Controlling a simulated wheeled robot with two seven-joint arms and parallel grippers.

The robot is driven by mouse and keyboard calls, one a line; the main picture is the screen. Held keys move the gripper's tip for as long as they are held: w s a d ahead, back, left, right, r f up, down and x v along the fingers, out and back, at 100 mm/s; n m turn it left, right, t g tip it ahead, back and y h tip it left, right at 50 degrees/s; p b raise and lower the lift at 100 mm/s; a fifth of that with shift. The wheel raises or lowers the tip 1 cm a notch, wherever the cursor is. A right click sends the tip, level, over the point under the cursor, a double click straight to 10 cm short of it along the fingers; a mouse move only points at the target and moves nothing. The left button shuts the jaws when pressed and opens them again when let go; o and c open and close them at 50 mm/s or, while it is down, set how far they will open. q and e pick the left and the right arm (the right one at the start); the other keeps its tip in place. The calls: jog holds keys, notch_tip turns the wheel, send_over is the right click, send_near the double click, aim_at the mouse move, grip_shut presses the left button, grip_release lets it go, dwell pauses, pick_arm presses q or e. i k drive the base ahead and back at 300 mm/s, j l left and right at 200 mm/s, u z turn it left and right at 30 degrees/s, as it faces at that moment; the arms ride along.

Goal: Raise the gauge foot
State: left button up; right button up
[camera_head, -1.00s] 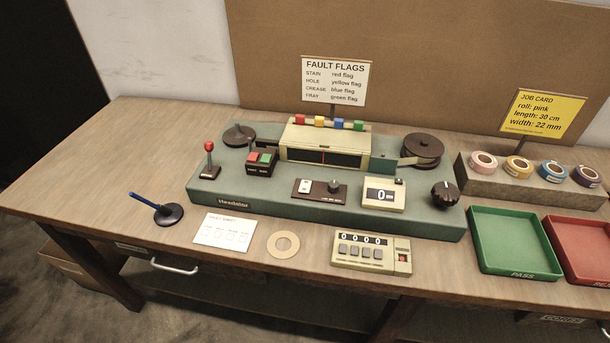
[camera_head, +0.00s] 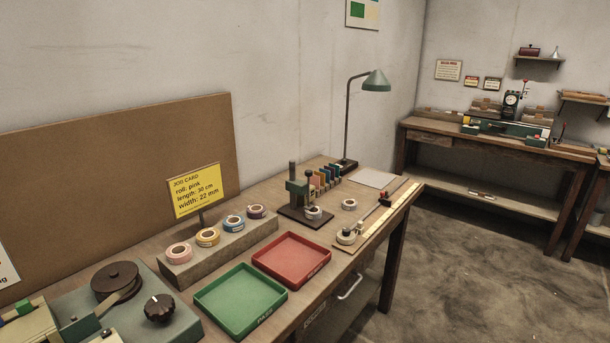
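Two devices could carry a gauge foot, and I cannot tell from this view which one does. Neither of my grippers is in view.
The near bench also holds a red tray (camera_head: 291,259), a green tray (camera_head: 240,301), a wooden block (camera_head: 218,249) with several tape rolls, a green lamp (camera_head: 376,81) and a long measuring rail (camera_head: 379,216). Open floor (camera_head: 460,275) lies between the near and far benches.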

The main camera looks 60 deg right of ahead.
aim_at(308, 173)
jog(key=z, duration=1.8)
